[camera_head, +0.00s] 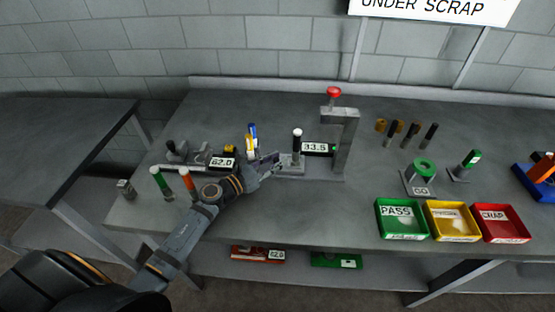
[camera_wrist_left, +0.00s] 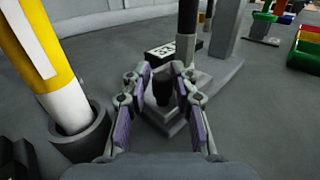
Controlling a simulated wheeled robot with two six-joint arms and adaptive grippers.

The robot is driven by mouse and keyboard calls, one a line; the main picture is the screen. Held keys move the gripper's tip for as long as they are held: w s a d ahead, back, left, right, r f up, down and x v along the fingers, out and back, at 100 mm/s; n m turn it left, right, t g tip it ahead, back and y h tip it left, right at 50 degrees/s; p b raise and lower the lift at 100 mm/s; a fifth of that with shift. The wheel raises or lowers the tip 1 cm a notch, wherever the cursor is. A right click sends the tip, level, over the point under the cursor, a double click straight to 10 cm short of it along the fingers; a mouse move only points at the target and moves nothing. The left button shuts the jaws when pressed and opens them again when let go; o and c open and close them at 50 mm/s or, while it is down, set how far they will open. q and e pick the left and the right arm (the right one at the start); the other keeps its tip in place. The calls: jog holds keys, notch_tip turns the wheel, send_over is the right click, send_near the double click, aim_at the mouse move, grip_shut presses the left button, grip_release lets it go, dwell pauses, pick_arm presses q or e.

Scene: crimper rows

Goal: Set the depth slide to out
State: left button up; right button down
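My left gripper (camera_head: 268,163) reaches over the bench to the left foot of the depth gauge stand, which has a 33.5 readout (camera_head: 316,147). In the left wrist view the gripper (camera_wrist_left: 160,75) is open. A short dark knob (camera_wrist_left: 163,92) on a grey base shows between its two purple-padded fingers, with small gaps at both sides. I take this knob to be the depth slide's handle, but its setting cannot be read. In the head view my gripper hides it. My right gripper is not in view.
A yellow-and-white marker stands in a dark cup (camera_wrist_left: 80,135) close left of the gripper. A grey column (camera_head: 345,140) with a red knob (camera_head: 334,92) rises to the right. Green (camera_head: 402,236), yellow (camera_head: 452,238) and red (camera_head: 502,240) trays stand at the front right.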

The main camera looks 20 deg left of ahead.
pick_arm(q)
jog(key=shift+o, duration=1)
jog(key=shift+s+a+r, duration=0.1)
jog(key=shift+a, duration=0.05)
jog(key=shift+r, duration=0.1)
jog(key=shift+v, duration=3.85)
